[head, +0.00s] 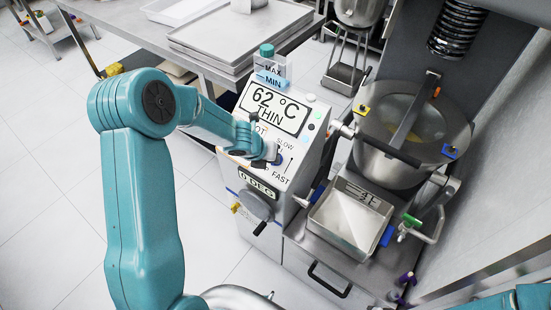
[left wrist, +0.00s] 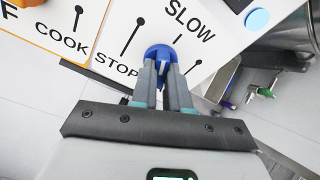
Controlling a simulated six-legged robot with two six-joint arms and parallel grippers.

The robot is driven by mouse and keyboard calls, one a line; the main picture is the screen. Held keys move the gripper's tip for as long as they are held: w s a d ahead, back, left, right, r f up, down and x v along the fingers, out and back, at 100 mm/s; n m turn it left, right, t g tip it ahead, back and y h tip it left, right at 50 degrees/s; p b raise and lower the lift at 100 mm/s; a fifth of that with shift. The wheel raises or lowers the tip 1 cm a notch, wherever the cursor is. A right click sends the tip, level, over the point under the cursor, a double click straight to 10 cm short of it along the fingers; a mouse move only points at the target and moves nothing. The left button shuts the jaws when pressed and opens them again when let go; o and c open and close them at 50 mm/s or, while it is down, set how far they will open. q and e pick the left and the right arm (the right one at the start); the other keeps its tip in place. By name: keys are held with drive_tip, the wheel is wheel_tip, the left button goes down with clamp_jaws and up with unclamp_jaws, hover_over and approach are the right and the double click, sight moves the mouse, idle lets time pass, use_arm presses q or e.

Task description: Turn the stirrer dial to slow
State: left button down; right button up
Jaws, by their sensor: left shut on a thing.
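The stirrer dial (left wrist: 161,51) is a round blue knob on the white control panel (head: 306,146). My left gripper (left wrist: 163,75) is shut on it, with one grey finger on each side. The word STOP lies left of the dial, and SLOW lies to its upper right in the left wrist view. A black line runs by each word. The fingers hide part of the dial, and I cannot tell which mark its pointer meets. In the head view my left gripper (head: 269,155) reaches the panel between SLOW and FAST. My right gripper is out of view.
The panel display (head: 273,108) reads 62 °C THIN, and a lower one (head: 257,186) reads 0 DEG. A COOK label stands left of STOP. The mixer bowl (head: 408,150) and a metal tray (head: 345,222) stand to the right. A steel table (head: 240,45) is behind.

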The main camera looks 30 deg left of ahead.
use_arm(q)
drive_tip(key=shift+m, duration=1)
drive_tip(key=m, duration=0.2)
drive_tip(key=shift+w+m+y+b, duration=0.1)
drive_tip(key=shift+m+y+b, duration=0.2)
drive_tip(key=shift+y, duration=0.1)
drive_tip(key=c, duration=1.3)
unclamp_jaws()
drive_tip(key=o, duration=0.3)
drive_tip(key=shift+w+f, duration=0.1)
drive_tip(key=shift+s+r, duration=0.3)
drive_tip(key=shift+r, duration=0.05)
drive_tip(key=s+p+v, duration=0.1)
drive_tip(key=p+v, duration=0.1)
drive_tip(key=v, duration=0.4)
drive_tip(key=shift+a+f, duration=0.1)
drive_tip(key=shift+f, duration=0.05)
